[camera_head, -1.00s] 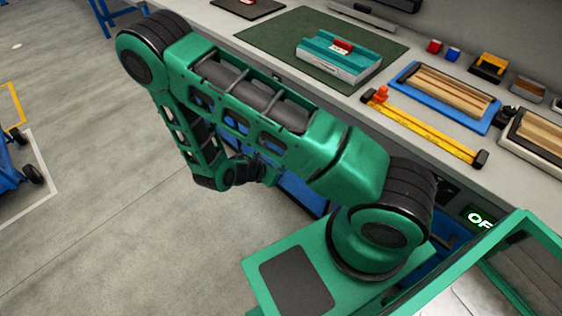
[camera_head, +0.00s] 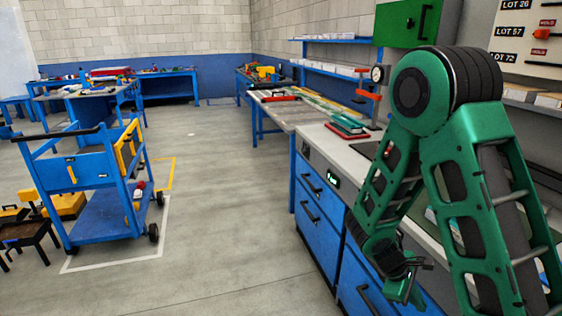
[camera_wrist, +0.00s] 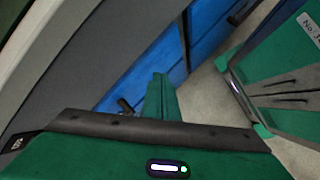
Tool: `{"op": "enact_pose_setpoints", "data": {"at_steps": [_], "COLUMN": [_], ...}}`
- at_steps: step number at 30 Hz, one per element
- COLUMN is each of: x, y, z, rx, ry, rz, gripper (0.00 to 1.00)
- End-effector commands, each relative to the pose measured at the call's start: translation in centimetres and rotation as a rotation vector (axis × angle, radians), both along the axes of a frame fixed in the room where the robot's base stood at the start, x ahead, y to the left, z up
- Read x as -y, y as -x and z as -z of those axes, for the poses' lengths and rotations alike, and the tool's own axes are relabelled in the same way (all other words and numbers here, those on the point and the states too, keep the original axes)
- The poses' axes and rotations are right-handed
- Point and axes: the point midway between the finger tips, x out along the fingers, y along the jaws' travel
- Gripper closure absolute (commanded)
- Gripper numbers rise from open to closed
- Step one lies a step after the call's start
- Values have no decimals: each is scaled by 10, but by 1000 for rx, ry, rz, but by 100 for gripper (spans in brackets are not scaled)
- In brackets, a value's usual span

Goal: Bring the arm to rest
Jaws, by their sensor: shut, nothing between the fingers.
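My green arm is folded on the right of the head view, with its elbow high and its forearm hanging down. My gripper (camera_head: 408,284) hangs at the lower end, in front of the blue drawers of the workbench (camera_head: 318,200). In the wrist view the green fingers of my gripper (camera_wrist: 160,98) are together and hold nothing. Blue drawer fronts (camera_wrist: 140,70) show behind them. My arm hides part of the bench top.
A blue cart (camera_head: 105,205) stands on the floor at the left. The grey floor (camera_head: 220,220) between cart and bench is clear. A green cabinet (camera_head: 410,22) hangs above the bench.

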Motion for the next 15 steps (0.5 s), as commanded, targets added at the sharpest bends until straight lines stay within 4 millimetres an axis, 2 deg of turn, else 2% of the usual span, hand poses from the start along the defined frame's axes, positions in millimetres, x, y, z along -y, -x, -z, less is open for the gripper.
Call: {"op": "enact_pose_setpoints", "data": {"at_steps": [1,3,8,15], "x": [7,15,29,44], "y": [4,13,37,79], "z": [-16,-33,-71,-123], "rx": [35,71,152,262], "ry": [-22,-49,-112,-207], "rz": [70,164,377,681], "gripper": [100,100,100,100]}}
